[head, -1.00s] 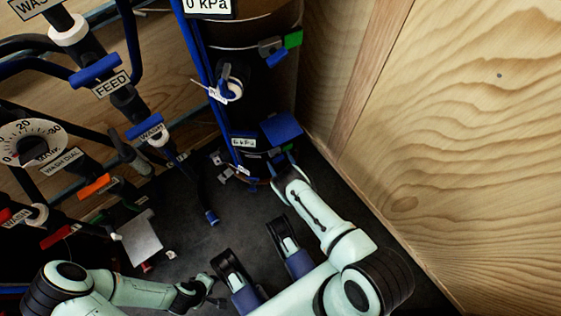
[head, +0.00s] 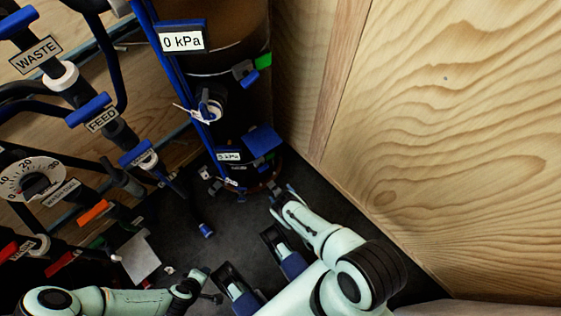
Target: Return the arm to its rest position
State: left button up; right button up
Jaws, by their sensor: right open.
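My right arm reaches up from the bottom of the head view. Its gripper (head: 277,189) is open and empty, near the foot of the dark filter column (head: 226,98). It is a little below the blue block (head: 262,140) on the column and looks apart from it. My left arm comes in low from the left. Its gripper (head: 208,288) is small and dark above the floor, and I cannot tell whether its jaws are open.
A wooden wall (head: 440,150) stands close on the right. Pipes with blue valve handles, a FEED label (head: 103,119) and a round dial (head: 32,178) fill the left. The dark floor (head: 235,235) between is mostly bare.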

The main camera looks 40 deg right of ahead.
pick_arm(q)
jog(key=shift+s, duration=0.1)
dwell(0.5)
